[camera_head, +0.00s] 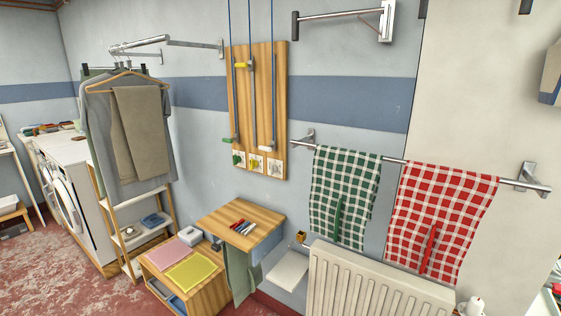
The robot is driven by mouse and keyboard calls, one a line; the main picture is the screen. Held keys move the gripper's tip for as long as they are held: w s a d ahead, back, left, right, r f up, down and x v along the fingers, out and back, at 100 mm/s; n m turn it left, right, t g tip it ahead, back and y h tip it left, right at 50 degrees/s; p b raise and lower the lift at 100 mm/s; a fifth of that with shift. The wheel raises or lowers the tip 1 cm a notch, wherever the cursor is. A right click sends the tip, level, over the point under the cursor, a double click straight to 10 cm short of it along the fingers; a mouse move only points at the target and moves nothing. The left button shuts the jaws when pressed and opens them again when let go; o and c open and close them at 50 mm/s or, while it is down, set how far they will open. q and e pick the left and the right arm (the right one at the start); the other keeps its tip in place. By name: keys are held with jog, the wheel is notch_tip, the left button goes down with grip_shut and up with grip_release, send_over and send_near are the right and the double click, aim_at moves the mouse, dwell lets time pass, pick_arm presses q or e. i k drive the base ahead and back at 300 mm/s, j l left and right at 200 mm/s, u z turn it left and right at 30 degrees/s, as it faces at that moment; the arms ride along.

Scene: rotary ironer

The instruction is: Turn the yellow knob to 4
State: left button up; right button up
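A wooden board (264,100) hangs on the wall left of centre. Along its lower edge are several small pale square plates. The yellow knob (255,163) appears to be on the middle plate, between a green one (238,159) and a pale one (274,167). It is too small to read its markings or which number it points to. Neither of my grippers is in view.
A white radiator (375,285) and checked towels on a rail (395,160) are to the right. A garment rack and washers (75,185) are left. Red floor is open at lower left.

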aim_at(254, 163)
jog(key=i+j+z, duration=0.2)
jog(key=j, duration=0.15)
jog(key=i+j+z, duration=0.15)
jog(key=j, duration=0.2)
jog(key=i+j+z, duration=0.2)
jog(key=j, duration=0.2)
jog(key=j+z, duration=0.2)
jog(key=j, duration=0.15)
jog(key=i+j+z, duration=0.15)
jog(key=j, duration=0.3)
jog(key=k, duration=0.05)
